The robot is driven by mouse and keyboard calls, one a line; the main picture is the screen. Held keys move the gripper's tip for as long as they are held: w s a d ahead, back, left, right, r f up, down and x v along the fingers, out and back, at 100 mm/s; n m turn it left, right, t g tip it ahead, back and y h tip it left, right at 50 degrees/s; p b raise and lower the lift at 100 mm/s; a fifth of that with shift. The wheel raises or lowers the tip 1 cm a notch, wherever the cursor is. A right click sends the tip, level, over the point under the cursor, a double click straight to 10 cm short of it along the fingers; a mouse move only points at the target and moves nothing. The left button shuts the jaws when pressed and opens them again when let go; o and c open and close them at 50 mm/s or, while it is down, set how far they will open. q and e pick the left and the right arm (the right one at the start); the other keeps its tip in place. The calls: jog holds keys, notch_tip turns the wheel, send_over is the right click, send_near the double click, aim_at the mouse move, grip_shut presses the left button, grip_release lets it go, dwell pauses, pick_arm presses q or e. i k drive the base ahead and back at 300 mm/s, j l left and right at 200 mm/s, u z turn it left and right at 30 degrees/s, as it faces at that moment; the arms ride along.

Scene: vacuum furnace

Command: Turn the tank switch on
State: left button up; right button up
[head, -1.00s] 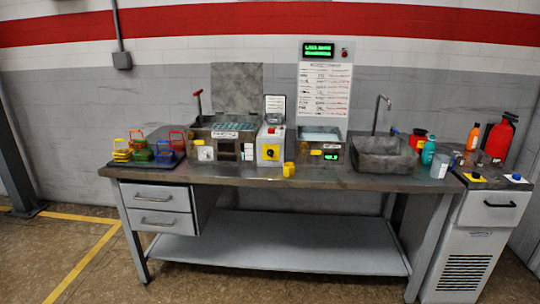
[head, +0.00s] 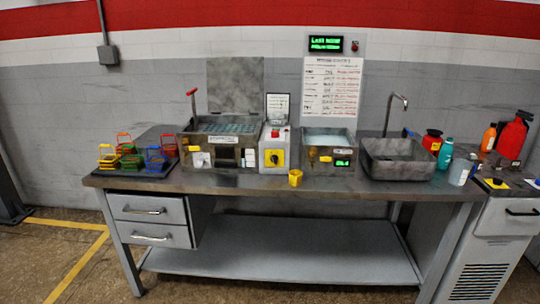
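A grey control box (head: 270,135) stands on the workbench between two metal tanks. Its front has a yellow plate with a dark rotary switch (head: 274,158), and a red button (head: 276,132) sits higher up. The larger left tank (head: 222,138) has a raised grey lid and a red-topped lever. The smaller right tank (head: 328,137) holds pale liquid and has a small green lit display (head: 342,162) on its front. Which control is the tank switch, and its setting, is too small to tell. Neither gripper is in view.
A tray (head: 140,172) of coloured baskets stands at the left of the bench (head: 230,182). A yellow cup (head: 295,178) stands near the front edge before the control box. A sink (head: 398,160) and several bottles are at the right. A floor-standing unit (head: 495,245) adjoins the bench's right end.

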aim_at(274, 158)
jog(key=i+j, duration=0.3)
jog(key=i, duration=0.2)
jog(key=i+j, duration=0.35)
jog(key=i, duration=0.15)
